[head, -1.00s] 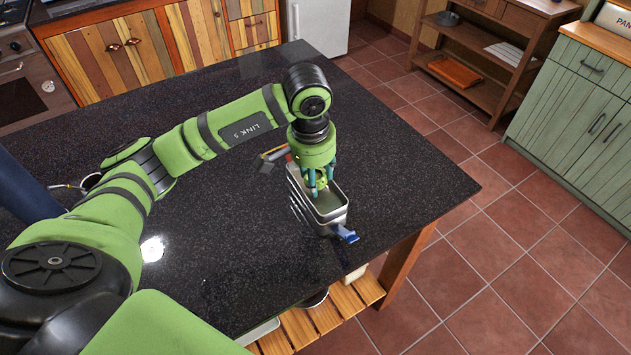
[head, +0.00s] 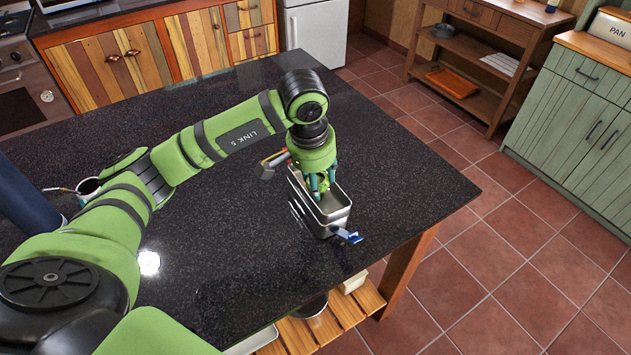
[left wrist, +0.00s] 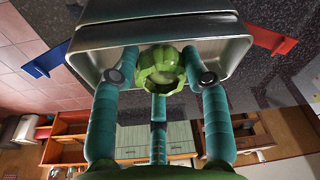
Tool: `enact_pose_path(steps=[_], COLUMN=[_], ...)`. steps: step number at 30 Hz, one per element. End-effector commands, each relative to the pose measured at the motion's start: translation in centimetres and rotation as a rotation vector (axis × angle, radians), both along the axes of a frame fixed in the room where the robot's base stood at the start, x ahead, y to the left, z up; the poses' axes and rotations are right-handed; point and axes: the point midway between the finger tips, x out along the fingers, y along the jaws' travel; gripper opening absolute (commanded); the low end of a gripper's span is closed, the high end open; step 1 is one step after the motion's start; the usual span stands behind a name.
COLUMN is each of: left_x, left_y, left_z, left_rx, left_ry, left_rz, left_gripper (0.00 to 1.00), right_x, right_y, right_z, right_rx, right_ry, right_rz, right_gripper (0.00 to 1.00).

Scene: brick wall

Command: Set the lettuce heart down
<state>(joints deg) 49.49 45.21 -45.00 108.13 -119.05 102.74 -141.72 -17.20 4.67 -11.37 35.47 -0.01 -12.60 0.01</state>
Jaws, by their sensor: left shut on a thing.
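The lettuce heart (left wrist: 161,72) is green and shows between the teal fingers of my left gripper (left wrist: 162,75) in the left wrist view. In the head view my left gripper (head: 320,182) points down at the metal tin (head: 334,216) and is shut on the lettuce heart; the fingers hide most of the lettuce there. The tin also shows in the left wrist view (left wrist: 215,27), its wall close around the fingertips. Whether the lettuce touches the tin's bottom cannot be told. My right gripper is in neither view.
The tin stands near the right edge of the black counter (head: 240,240). The counter's left and middle are mostly clear.

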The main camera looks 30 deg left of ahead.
Motion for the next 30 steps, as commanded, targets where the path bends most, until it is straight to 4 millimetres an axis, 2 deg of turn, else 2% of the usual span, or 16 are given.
enact_pose_path(steps=[1, 2, 3, 4, 13, 23, 26, 30], left_x=[-1.6, -1.7, -1.7, -1.7, -1.6, -1.5, -1.5, -1.5], left_y=[0.2, 0.2, 0.2, 0.2, 0.2, 0.2, 0.2, 0.2], left_z=[-2.6, -2.6, -2.6, -2.6, -2.5, -2.3, -1.9, -0.8], left_rx=[0.023, 0.023, 0.023, 0.023, 0.026, 0.025, 0.025, 0.023], left_ry=[0.077, 0.078, 0.078, 0.078, 0.072, 0.068, 0.066, 0.066], left_rz=[-0.009, -0.009, -0.009, -0.009, -0.008, -0.008, -0.008, -0.010], left_gripper=[0.19, 0.50, 0.66, 0.69, 0.69, 0.69, 0.69, 0.69], right_x=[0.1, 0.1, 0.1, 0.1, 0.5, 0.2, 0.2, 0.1], right_y=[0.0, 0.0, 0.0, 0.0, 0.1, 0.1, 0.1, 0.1], right_z=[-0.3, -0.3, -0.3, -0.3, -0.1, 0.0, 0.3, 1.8], right_rx=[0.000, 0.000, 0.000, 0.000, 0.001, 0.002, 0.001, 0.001], right_ry=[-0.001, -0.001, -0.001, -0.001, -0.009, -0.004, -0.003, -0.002], right_rz=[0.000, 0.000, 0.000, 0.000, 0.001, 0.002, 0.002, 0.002], right_gripper=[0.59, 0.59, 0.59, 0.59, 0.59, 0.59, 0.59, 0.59])
